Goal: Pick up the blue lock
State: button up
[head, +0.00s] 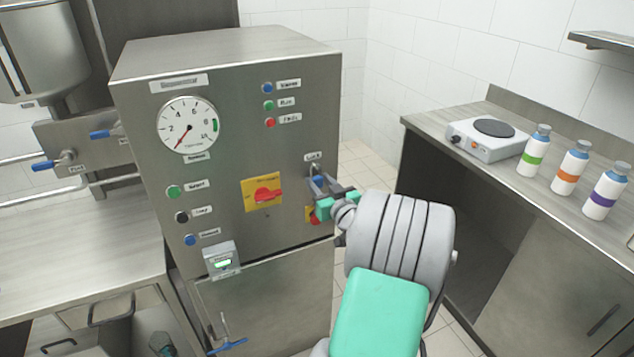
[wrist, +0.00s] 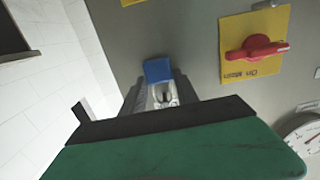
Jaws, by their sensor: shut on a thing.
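The blue lock (wrist: 157,70) shows in the wrist view between the tips of my gripper's fingers, close to the steel front panel. My gripper (head: 320,186) is shut on it, at the right side of the cabinet front in the head view. The fingers largely hide the lock in the head view. A small hook (head: 315,170) under a label sits on the panel just above the fingers. I cannot tell whether the lock still hangs on it.
The steel control cabinet (head: 225,70) has a yellow plate with a red switch (head: 267,195), a gauge (head: 187,125) and several buttons. A second yellow plate (head: 312,214) is partly hidden below my gripper. At right, a counter holds a hot plate (head: 485,138) and bottles (head: 570,168).

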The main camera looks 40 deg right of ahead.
grip_shut()
jog(key=shift+r, duration=0.1)
jog(key=shift+r, duration=0.2)
jog(key=b+v, duration=0.4)
jog(key=v, duration=1.4)
jog(key=shift+a, duration=0.1)
